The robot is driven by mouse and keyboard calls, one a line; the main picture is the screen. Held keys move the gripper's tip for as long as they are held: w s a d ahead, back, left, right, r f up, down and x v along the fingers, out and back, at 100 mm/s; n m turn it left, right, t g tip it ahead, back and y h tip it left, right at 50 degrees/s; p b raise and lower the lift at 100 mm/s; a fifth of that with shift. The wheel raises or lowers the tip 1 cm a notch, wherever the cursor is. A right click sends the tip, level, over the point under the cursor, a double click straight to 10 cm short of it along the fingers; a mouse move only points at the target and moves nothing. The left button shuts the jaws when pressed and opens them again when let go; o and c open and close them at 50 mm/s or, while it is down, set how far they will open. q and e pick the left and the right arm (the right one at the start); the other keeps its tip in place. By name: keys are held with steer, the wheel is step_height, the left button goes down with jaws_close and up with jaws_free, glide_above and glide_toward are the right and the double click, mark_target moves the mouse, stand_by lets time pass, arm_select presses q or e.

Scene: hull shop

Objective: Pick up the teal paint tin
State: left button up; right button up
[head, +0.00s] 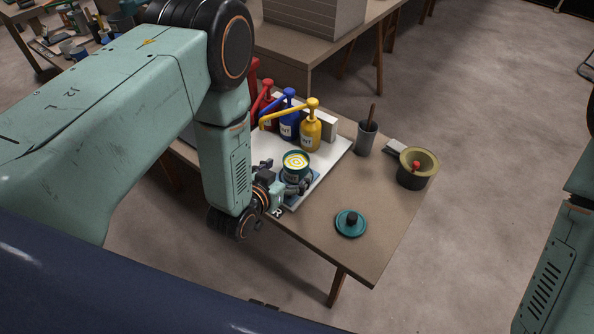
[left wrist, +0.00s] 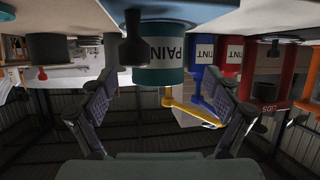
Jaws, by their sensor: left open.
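My right gripper is not in view; only part of my right arm shows at the right edge.
Yellow (head: 311,134), blue (head: 289,124) and red (head: 268,112) pump bottles stand close behind the tin. A teal lid-like disc with a dark knob (head: 350,223) lies front right. A grey cup (head: 367,138) and a dark pot (head: 417,169) stand farther right. The table's front right is mostly clear.

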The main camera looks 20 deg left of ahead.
mark_target(301, 161)
arm_select(q)
steer(key=b+x, duration=0.1)
steer(key=x, duration=0.3)
steer(key=shift+w+d+f, duration=0.15)
steer(key=shift+d, duration=0.05)
steer(key=shift+w+f, duration=0.1)
steer(key=shift+w, duration=0.05)
steer(key=shift+a, duration=0.1)
steer(key=shift+c, duration=0.4)
steer(key=c, duration=1.4)
